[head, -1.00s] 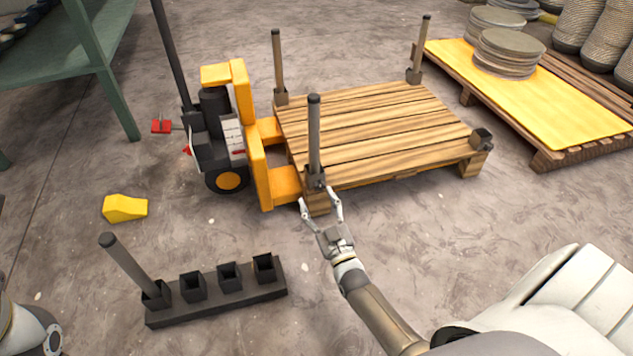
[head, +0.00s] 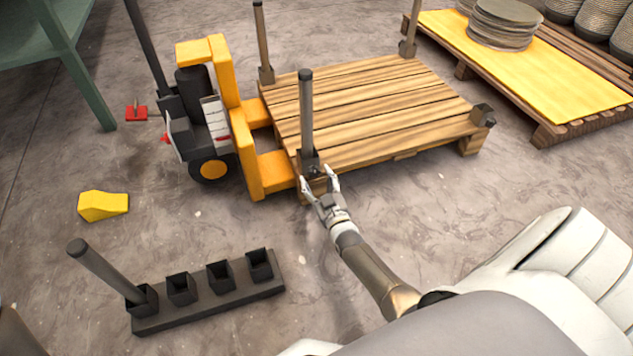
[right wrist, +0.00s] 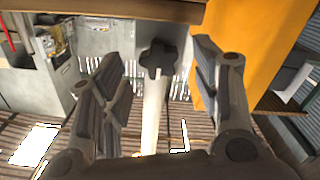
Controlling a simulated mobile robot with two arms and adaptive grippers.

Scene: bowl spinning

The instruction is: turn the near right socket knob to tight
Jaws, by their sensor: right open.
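The pallet (head: 365,128) has dark corner sockets. The socket (head: 309,158) at the corner nearest me holds an upright post (head: 306,105). My right gripper (head: 318,176) is open in front of this socket, one finger on either side. In the right wrist view a dark, star-shaped knob (right wrist: 160,58) shows beyond and between the open fingers (right wrist: 163,88), apart from both. In the head view the knob is too small to make out clearly. The pallet's right corner socket (head: 483,115) has no post. My left gripper is out of view.
A yellow and black pallet truck (head: 210,120) stands at the pallet's left. A dark rack (head: 215,297) with several sockets and one leaning post (head: 103,270) lies on the floor, near a yellow wedge (head: 103,205). Floor right of my right arm is clear.

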